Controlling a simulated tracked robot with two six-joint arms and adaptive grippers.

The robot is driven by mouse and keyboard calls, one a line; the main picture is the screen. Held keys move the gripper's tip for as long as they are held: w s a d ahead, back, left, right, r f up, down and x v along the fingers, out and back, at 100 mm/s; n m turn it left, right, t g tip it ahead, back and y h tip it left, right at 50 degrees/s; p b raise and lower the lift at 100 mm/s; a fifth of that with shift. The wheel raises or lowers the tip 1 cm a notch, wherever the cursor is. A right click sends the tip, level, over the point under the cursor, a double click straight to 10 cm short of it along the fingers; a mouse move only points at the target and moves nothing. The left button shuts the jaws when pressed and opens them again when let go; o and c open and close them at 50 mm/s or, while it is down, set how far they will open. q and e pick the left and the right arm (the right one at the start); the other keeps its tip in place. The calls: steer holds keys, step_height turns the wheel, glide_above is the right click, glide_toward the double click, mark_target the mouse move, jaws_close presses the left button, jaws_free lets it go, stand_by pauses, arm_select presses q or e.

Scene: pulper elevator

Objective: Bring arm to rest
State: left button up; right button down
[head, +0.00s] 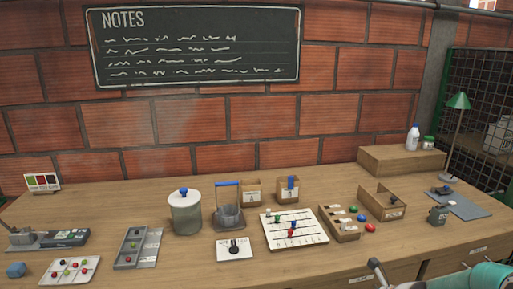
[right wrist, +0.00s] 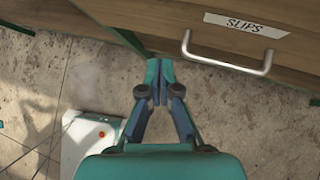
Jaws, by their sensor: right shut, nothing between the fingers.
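My right gripper (right wrist: 158,93) shows in the right wrist view, its fingers together and empty. It is in front of a wooden drawer front with a metal handle (right wrist: 228,60) and a label reading SLIPS (right wrist: 252,24); the fingertips look apart from the handle. In the head view only a piece of my right arm shows at the lower right edge, and the gripper itself is hard to make out there. My left gripper is in neither view.
The wooden bench (head: 330,265) carries a grey lidded canister (head: 186,215), a white board with coloured pegs (head: 295,229), a wooden tray (head: 384,203) and a green lamp (head: 458,102). A white box with a red button (right wrist: 100,136) stands on the floor below.

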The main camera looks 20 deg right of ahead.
steer(key=s+a+f+n+g+y+p, duration=0.1)
steer(key=s+a+f+n+g, duration=0.25)
steer(key=a, duration=0.65)
steer(key=s+a+f+n+g+y+p, duration=0.2)
steer(key=a+f+n, duration=0.15)
steer(key=a, duration=0.65)
steer(key=s+a+f+n+g+p, duration=0.1)
steer(key=s+a+n, duration=0.5)
steer(key=n, duration=0.7)
steer(key=s+a+f+n+g+h+p, duration=0.1)
steer(key=s+a+f+n, duration=0.2)
steer(key=n, duration=0.9)
steer(key=s+a, duration=0.3)
steer(key=s, duration=0.2)
steer(key=shift+f+n, duration=0.35)
steer(key=shift+n, duration=0.05)
